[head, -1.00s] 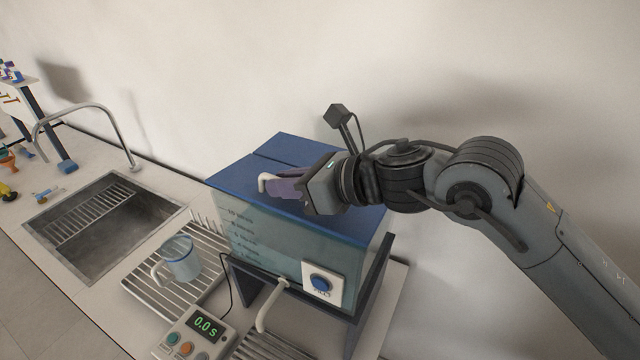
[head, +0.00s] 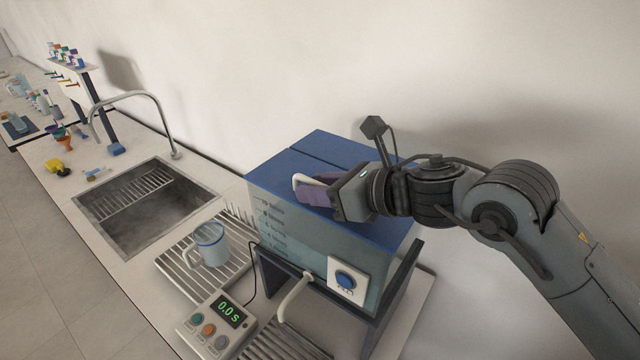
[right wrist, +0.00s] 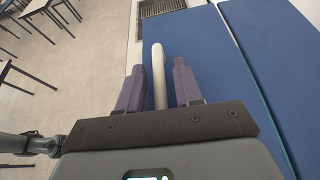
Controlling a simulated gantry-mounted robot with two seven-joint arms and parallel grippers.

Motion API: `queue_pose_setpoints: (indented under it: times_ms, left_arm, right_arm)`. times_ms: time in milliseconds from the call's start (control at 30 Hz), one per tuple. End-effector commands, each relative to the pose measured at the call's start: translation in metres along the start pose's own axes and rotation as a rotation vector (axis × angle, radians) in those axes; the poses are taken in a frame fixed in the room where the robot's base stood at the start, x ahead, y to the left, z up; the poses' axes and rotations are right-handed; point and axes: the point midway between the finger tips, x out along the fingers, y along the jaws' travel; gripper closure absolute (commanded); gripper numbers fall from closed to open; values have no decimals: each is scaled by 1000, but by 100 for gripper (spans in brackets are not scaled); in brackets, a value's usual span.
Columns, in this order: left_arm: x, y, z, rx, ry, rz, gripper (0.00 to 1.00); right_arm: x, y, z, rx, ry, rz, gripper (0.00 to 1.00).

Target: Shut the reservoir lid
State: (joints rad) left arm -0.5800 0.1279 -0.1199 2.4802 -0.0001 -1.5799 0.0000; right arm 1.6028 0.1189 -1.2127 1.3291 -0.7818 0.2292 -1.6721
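The blue reservoir lid (head: 318,150) lies flat on top of the translucent blue-green reservoir (head: 315,243), with no gap that I can see. A pale curved handle (head: 297,184) is on the lid near its left end. My right gripper (head: 308,190) is at this handle, low over the lid. In the right wrist view, the purple fingers of my right gripper (right wrist: 159,88) stand apart on either side of the handle (right wrist: 158,70), with a gap on each side. The blue lid (right wrist: 208,60) fills the middle there. My left gripper is not in view.
A blue-rimmed mug (head: 210,246) stands on the slatted drainer left of the reservoir. A timer (head: 216,323) reading 0.0 s and a spout (head: 294,297) are in front. The sink (head: 145,215) with its tap is further left. The wall is close behind.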

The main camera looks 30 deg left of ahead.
Motion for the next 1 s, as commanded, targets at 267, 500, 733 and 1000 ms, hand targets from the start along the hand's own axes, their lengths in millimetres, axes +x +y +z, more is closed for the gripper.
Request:
queue_pose_setpoints:
  times_ms: [267,500,733,1000]
  left_arm:
    - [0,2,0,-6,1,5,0]
    - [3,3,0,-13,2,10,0]
    - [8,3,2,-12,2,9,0]
    - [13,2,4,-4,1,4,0]
  right_arm:
    - [-1,0,2,-2,-4,-1,62]
    - [-16,-1,2,-2,-5,-2,62]
    - [-54,-1,1,-3,-5,-3,62]
    - [-94,-1,1,-2,-5,-3,62]
